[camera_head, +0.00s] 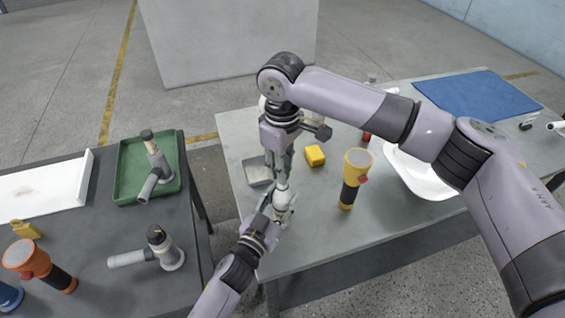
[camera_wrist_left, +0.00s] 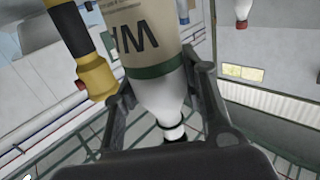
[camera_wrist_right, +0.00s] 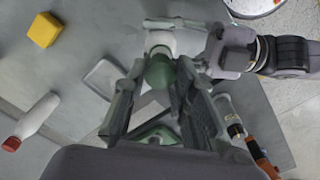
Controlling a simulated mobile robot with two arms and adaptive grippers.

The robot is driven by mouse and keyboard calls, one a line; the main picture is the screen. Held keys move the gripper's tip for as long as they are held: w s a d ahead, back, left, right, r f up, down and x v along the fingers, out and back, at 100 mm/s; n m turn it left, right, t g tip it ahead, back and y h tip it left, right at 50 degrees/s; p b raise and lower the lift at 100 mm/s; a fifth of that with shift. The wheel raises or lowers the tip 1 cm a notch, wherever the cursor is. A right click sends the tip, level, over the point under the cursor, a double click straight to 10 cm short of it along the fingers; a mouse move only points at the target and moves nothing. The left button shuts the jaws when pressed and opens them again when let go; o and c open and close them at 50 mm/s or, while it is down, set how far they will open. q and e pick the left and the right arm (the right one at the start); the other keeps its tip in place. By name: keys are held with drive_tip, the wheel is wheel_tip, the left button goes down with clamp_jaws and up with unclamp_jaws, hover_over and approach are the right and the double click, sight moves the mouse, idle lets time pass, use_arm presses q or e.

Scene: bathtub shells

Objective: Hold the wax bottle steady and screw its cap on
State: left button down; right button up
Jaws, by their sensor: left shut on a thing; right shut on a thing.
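The wax bottle (camera_wrist_left: 115,30) has a cream body with dark lettering, a green band and a white tapering shoulder, shown neck-down in the left wrist view. My left gripper (camera_head: 275,214) is shut on the bottle from the side, its fingers (camera_wrist_left: 160,95) around the shoulder. My right gripper (camera_head: 283,180) points down from above. It is shut on a rounded green piece (camera_wrist_right: 160,73), which appears to be the cap. A white round part (camera_wrist_right: 161,42) shows beside it. The fingers hide much of both, and I cannot tell whether the cap is seated on the neck.
A yellow flashlight (camera_head: 351,182), yellow block (camera_head: 315,155), grey tray (camera_head: 257,171) and white basin (camera_head: 420,175) are on the right table (camera_head: 330,230). A green tray (camera_head: 125,175) and several tools are on the left table. The right table's front is largely clear.

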drive_tip(key=shift+f, duration=0.1)
idle(0.3)
drive_tip(key=shift+f, duration=0.75)
drive_tip(key=shift+f, duration=0.6)
drive_tip(key=m, duration=2.8)
drive_tip(key=shift+a, duration=0.15)
drive_tip(key=m, duration=0.4)
